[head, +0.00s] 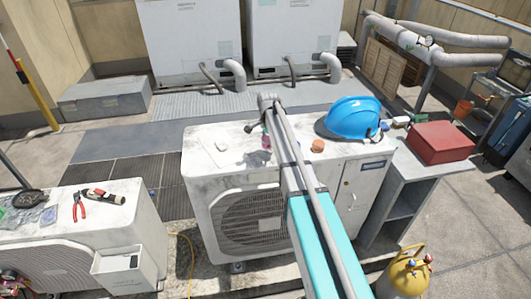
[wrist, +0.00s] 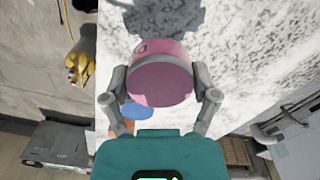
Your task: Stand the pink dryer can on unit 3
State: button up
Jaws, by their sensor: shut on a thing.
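The pink dryer can (head: 266,142) shows small in the head view, partly hidden by my arm, over the top of the middle white condenser unit (head: 205,150). In the wrist view the pink can (wrist: 160,80) sits between the two fingers of my gripper (wrist: 163,92), which are shut on its sides. I cannot tell whether the can touches the unit's top. My gripper (head: 263,129) is mostly hidden behind my arm in the head view. No unit number is legible.
A blue helmet (head: 353,117) and an orange-brown piece (head: 318,146) lie right of my arm on the middle unit. A red box (head: 440,142) stands on the grey stand at right. Red pliers (head: 79,206) lie on the left unit. The middle unit's left top is mostly clear.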

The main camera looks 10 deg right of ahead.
aim_at(269, 152)
jog(key=shift+w+d+f, duration=0.15)
jog(key=shift+w+f, duration=0.05)
jog(key=shift+f, duration=0.05)
jog(key=shift+w+d+f+b, duration=0.15)
jog(key=shift+w+f+b, duration=0.1)
jog(key=shift+f+b, duration=0.55)
jog(key=shift+b, duration=0.1)
jog(key=shift+f+b, duration=1.15)
jog(key=shift+f, duration=0.1)
jog(key=o, duration=1)
notch_tip(269, 152, up, 12)
jog(key=p, duration=1.2)
